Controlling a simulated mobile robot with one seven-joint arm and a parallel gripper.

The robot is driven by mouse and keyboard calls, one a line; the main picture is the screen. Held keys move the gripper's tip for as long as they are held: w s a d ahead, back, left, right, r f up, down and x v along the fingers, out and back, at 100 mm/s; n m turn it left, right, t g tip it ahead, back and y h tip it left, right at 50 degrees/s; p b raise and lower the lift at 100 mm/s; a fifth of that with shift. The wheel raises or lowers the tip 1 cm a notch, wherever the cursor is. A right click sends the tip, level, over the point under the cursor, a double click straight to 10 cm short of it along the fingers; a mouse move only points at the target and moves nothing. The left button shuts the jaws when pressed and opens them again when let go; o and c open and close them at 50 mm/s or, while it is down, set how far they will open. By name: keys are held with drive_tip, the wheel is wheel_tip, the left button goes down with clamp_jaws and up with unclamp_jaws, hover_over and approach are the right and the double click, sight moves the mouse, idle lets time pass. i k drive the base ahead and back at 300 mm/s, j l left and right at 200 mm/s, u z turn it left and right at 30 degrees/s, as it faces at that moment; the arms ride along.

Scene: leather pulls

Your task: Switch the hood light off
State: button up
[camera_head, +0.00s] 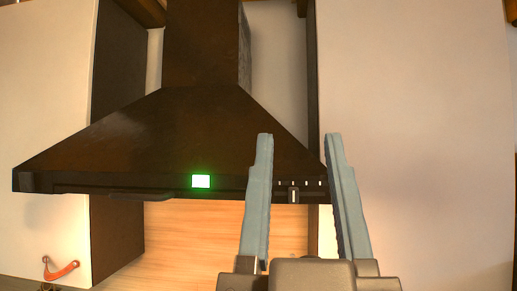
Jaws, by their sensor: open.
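A dark brown range hood (180,130) fills the middle of the head view. A lit green square (201,181) glows on its front edge. To the right on that edge is a small control strip with white marks and a light slider knob (293,195). My gripper (297,140) points up in the picture with its two grey fingers apart and nothing between them. In the picture the knob shows between the fingers; I cannot tell how far in front of the hood they are. The left finger covers part of the hood's front edge.
A pale cabinet door (425,120) stands to the right of the hood, and another (45,80) to the left. An orange-red leather pull (61,269) is at the lower left. A lit wood backsplash (190,235) shows below the hood.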

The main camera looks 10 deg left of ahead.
sight(27, 180)
drive_tip(key=u, duration=1.25)
drive_tip(key=i+j, duration=0.2)
drive_tip(key=i+z, duration=0.05)
drive_tip(key=i, duration=0.05)
